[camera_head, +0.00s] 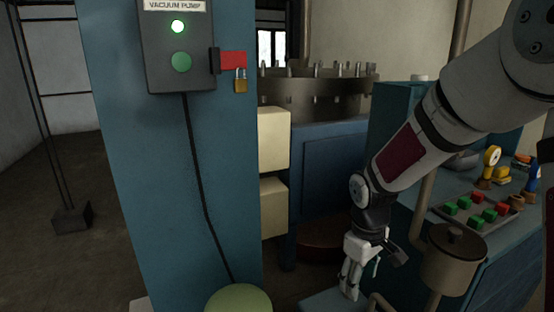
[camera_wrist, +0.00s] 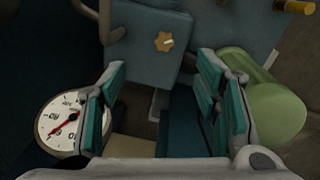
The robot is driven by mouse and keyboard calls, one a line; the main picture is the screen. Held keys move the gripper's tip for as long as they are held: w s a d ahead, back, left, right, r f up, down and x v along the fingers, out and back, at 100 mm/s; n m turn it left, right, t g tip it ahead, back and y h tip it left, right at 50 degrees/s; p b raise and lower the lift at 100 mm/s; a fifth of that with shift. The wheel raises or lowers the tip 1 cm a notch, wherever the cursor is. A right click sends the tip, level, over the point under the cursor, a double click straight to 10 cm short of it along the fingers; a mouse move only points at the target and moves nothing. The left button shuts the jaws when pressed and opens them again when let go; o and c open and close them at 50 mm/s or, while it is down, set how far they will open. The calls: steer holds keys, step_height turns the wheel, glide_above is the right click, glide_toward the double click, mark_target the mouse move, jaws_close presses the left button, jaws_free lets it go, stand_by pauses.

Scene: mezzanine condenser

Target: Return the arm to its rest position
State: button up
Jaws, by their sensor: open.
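My arm reaches in from the upper right of the head view and bends down. My gripper (camera_head: 352,285) hangs low at the end of it, left of the lidded pot, with its fingers pointing down. In the wrist view my gripper (camera_wrist: 165,100) shows its teal-padded fingers spread wide, with nothing held between them. Below and beyond the fingers is a blue surface with a small brass star-shaped knob (camera_wrist: 163,42).
A blue column (camera_head: 165,180) with a vacuum pump switch box (camera_head: 178,50) and a padlock (camera_head: 240,80) stands left. A lidded pot (camera_head: 455,262) and a tray of red and green blocks (camera_head: 478,212) are right. A dial gauge (camera_wrist: 62,122) and green rounded body (camera_wrist: 275,112) flank the fingers.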

steer(key=s+r+m+t+p, duration=0.1)
steer(key=s+r+m+p, duration=0.1)
steer(key=s+r, duration=0.5)
steer(key=s+r+m+t+p, duration=0.15)
steer(key=s+r, duration=0.25)
steer(key=r, duration=0.6)
steer(key=s+r+m+p, duration=0.1)
steer(key=s+r+p, duration=0.1)
steer(key=s+r, duration=0.3)
steer(key=s+r+m+t+p, duration=0.1)
steer(key=s+r, duration=0.4)
steer(key=s, duration=0.7)
steer(key=shift+a+m+y+p, duration=0.35)
steer(key=shift+m+p, duration=0.4)
steer(key=shift+p, duration=0.3)
steer(key=shift+d, duration=0.1)
stand_by(1.5)
